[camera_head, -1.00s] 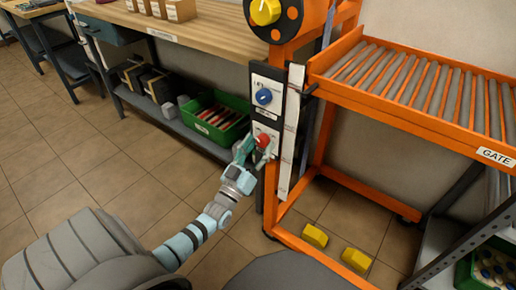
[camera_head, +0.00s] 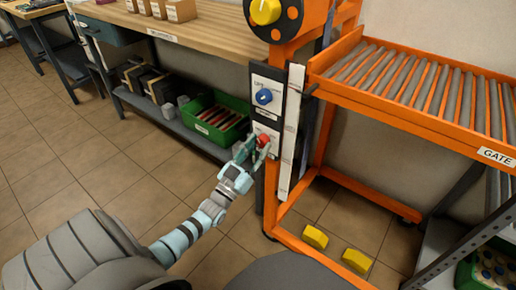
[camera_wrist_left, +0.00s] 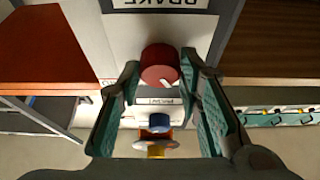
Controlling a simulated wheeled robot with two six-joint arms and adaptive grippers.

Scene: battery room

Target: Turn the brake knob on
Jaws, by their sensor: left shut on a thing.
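The red brake knob (camera_head: 263,141) is on the lower white panel of the black post. In the left wrist view the red knob (camera_wrist_left: 160,64) has a white pointer mark at its lower right. An upside-down BRAKE label (camera_wrist_left: 160,3) shows there at the top edge. My left gripper (camera_head: 258,147) is at the panel, with its teal fingers on either side of the knob. In the left wrist view, the left gripper (camera_wrist_left: 160,74) is shut on the knob. The fingers partly hide it in the head view. My right gripper is not in view.
A blue knob (camera_head: 264,96) sits on the panel above. The orange roller conveyor (camera_head: 410,120) stands right of the post, the wooden workbench (camera_head: 210,38) left. Two yellow blocks (camera_head: 315,236) lie near the post's base.

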